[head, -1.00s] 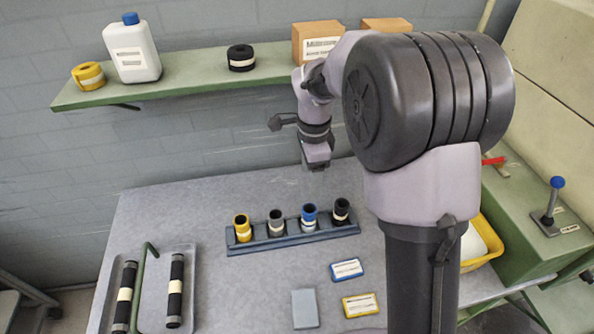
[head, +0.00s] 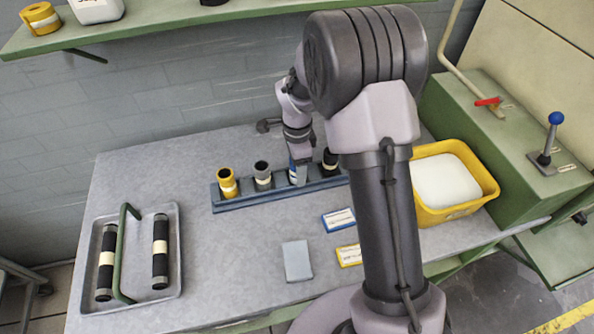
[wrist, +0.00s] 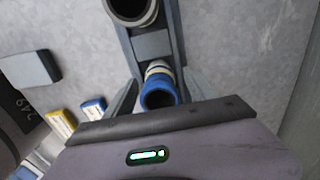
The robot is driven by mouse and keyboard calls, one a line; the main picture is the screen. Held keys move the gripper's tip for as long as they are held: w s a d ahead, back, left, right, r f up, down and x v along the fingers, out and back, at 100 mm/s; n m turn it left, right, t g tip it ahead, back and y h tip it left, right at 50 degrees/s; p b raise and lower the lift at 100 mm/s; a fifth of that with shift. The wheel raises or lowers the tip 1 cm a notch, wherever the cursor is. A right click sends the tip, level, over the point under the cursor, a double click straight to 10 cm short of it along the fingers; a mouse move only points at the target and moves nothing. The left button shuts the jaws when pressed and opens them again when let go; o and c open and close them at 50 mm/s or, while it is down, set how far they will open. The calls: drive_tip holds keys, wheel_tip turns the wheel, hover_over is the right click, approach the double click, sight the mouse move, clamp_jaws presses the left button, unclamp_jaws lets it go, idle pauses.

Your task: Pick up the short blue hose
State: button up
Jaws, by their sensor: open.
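The short blue hose (head: 297,176) stands upright in the blue-grey rack (head: 236,203) on the table, mostly hidden behind my gripper (head: 300,158) in the head view. In the wrist view the blue hose (wrist: 164,78) shows its round open top and a pale band. My open gripper (wrist: 160,96) has one finger on each side of the hose, with gaps that look clear. How deep the fingertips reach along the hose I cannot tell.
In the rack stand a yellow hose (head: 228,184), a grey hose (head: 262,176) and a black hose (head: 330,162), the black one close beside my gripper. A metal tray (head: 133,280) with two long black hoses is at left. A yellow bin (head: 478,202) is at right.

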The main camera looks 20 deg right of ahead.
drive_tip(key=shift+r, duration=0.1)
clamp_jaws()
